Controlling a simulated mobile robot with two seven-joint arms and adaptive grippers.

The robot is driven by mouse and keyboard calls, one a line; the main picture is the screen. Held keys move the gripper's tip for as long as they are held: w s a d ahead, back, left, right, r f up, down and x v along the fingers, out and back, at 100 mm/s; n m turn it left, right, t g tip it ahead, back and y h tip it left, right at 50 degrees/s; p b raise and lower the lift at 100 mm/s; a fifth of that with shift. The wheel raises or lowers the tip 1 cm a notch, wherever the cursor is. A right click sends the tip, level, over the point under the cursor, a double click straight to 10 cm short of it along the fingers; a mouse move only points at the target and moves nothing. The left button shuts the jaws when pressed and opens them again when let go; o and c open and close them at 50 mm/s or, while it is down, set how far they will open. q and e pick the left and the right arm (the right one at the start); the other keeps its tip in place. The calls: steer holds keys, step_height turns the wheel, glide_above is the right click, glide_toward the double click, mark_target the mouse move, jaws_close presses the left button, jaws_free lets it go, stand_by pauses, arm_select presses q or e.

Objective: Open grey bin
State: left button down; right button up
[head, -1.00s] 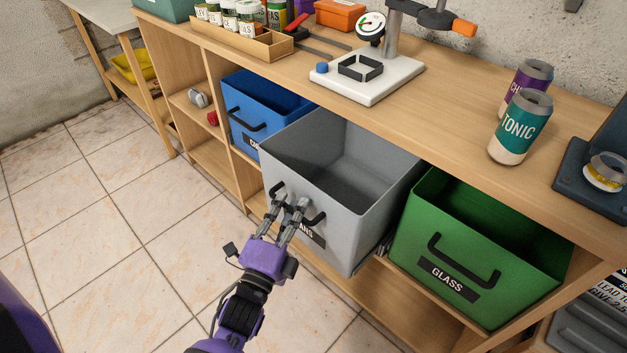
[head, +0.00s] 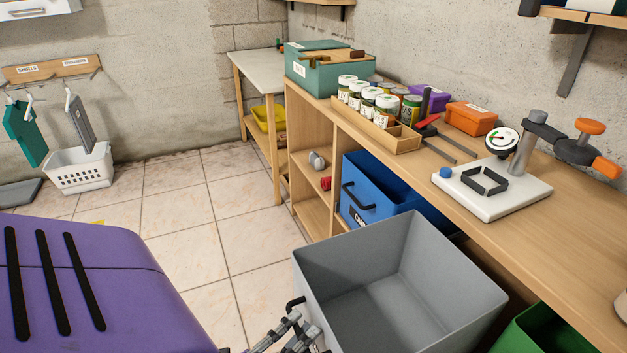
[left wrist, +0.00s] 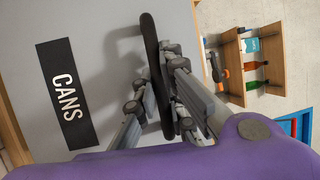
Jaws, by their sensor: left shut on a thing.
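The grey bin (head: 345,255) is pulled well out from under the wooden counter, at the lower right of the head view. Its inside is visible and looks empty. Its front bears a black CANS label (left wrist: 65,93) and a black bar handle (left wrist: 153,70) in the left wrist view. My left gripper (left wrist: 157,82) has its fingers on both sides of this handle and is shut on it. In the head view the gripper (head: 290,334) is at the bottom edge, at the bin's front, partly cut off. My right gripper is not in view.
A blue bin (head: 385,180) sits beyond the grey one, and a green bin (head: 545,332) on its near side. The counter (head: 470,228) holds a jar rack (head: 378,130) and a white-based stand (head: 492,190). Tiled floor left of the bins is clear.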

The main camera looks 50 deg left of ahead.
arm_select(q)
steer(key=shift+f, duration=0.1)
steer(key=c, duration=1.8)
jaws_free()
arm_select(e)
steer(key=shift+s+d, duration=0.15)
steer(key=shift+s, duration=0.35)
arm_select(q)
steer(key=shift+s, duration=0.1)
steer(key=s, duration=0.4)
steer(key=s+f, duration=0.1)
steer(key=s, duration=0.2)
steer(key=s+f, duration=0.1)
steer(key=s, duration=0.3)
steer(key=shift+s+d, duration=0.3)
steer(key=shift+d, duration=0.05)
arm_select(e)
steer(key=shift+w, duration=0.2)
